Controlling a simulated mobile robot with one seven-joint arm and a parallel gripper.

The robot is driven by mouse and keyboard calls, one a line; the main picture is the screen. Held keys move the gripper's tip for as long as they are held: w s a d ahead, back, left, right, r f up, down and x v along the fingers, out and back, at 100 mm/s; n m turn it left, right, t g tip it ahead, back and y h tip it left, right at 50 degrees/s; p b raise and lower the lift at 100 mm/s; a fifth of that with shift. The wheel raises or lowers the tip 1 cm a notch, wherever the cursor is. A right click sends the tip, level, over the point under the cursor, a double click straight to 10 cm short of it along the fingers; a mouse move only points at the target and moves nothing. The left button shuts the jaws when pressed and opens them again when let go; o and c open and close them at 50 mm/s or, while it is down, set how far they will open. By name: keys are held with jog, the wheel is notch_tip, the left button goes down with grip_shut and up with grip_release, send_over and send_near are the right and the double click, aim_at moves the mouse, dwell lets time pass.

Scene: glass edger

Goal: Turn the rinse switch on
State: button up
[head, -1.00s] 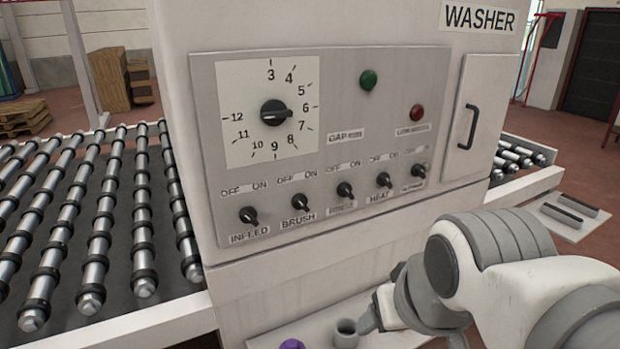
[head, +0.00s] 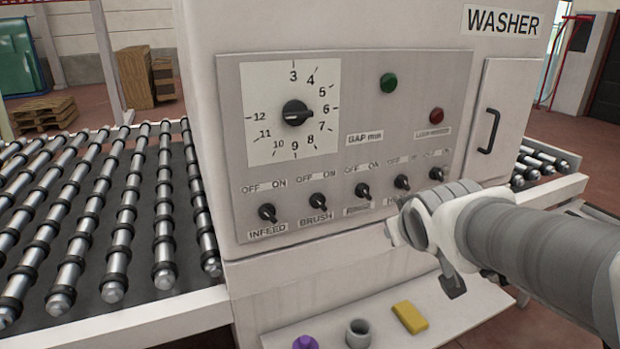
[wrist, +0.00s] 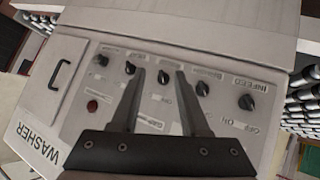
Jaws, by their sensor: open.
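The rinse switch (head: 362,190) is a small dark knob, third from the left in the row on the washer's panel, with OFF and ON printed above it and a label below. Its dark end leans to the lower right, like its neighbours. It also shows in the wrist view (wrist: 163,77), where the panel appears upside down. My gripper (wrist: 160,74) is open and empty, and in the wrist view the rinse switch appears between its fingertips. In the head view my gripper is in front of the washer, below and right of the switch, apart from it.
The brush switch (head: 318,201) and heat switch (head: 402,182) sit close on either side. A numbered dial (head: 297,113) is above. A ledge below holds a purple knob (head: 305,343), a grey cup (head: 359,333) and a yellow block (head: 410,317). A roller conveyor (head: 110,220) lies left.

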jog(key=w+n+t, duration=0.2)
jog(key=w, duration=0.4)
jog(key=n+t+y+p, duration=0.5)
jog(key=n+y, duration=0.2)
jog(key=y, duration=0.1)
send_near(367, 194)
jog(key=p+x, duration=0.2)
jog(key=x, duration=0.6)
jog(key=shift+w+a, duration=0.15)
jog(key=shift+w, duration=0.1)
grip_shut()
